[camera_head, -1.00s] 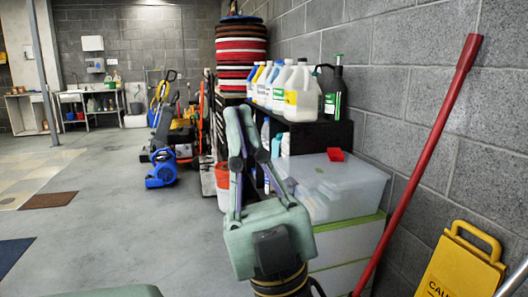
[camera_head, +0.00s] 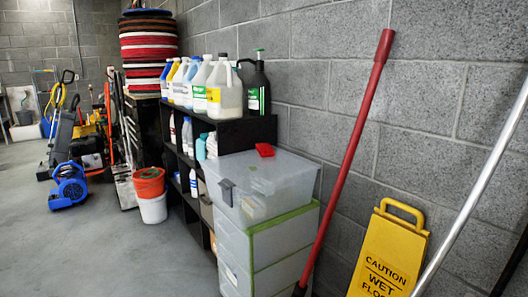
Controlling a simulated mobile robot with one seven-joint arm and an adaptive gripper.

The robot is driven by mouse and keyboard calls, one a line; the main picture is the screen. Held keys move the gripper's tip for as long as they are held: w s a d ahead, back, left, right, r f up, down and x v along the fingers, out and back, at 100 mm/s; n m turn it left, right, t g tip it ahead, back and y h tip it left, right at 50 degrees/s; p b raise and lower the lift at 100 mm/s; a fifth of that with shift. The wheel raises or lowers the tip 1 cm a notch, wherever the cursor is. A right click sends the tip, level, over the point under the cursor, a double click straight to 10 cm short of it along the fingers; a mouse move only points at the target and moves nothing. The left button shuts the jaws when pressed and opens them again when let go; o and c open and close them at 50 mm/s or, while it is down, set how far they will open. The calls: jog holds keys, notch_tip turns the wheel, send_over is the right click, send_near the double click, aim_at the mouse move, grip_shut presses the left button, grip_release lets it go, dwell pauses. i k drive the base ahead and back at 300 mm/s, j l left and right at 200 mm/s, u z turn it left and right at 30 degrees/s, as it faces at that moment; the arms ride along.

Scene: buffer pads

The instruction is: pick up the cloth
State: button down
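A small red item (camera_head: 265,150), which looks like a folded cloth, lies on top of a translucent plastic drawer unit (camera_head: 262,190), near its back edge by the wall. It is too small to make out its folds. My gripper is not in view.
A black shelf (camera_head: 243,134) with several bottles and jugs (camera_head: 224,90) stands just behind the drawers. A red pole (camera_head: 347,160) leans on the wall to the right, near a yellow caution sign (camera_head: 388,255) and a silver pole (camera_head: 480,185). Orange and white buckets (camera_head: 149,184) stand left. Floor at front left is clear.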

aim_at(265, 150)
jog(key=u, duration=2)
jog(key=i+j+u, duration=0.1)
jog(key=j, duration=0.3)
jog(key=i+j+u, duration=0.1)
jog(key=j, duration=0.25)
jog(key=i+j, duration=0.15)
jog(key=j, duration=0.25)
jog(key=i+j, duration=0.4)
jog(key=i, duration=0.15)
jog(key=i+j+z, duration=0.15)
jog(key=i+j, duration=0.25)
jog(key=i+z, duration=0.45)
jog(key=i, duration=0.25)
jog(key=i+j+z, duration=0.15)
jog(key=i+z, duration=0.3)
jog(key=i, duration=0.2)
jog(key=i+z, duration=0.7)
jog(key=i+j+z, duration=0.15)
jog(key=i+z, duration=0.6)
jog(key=i+j+z, duration=0.15)
jog(key=z, duration=0.25)
jog(key=i+j+z, duration=0.25)
jog(key=z, duration=0.15)
jog(key=i, duration=0.05)
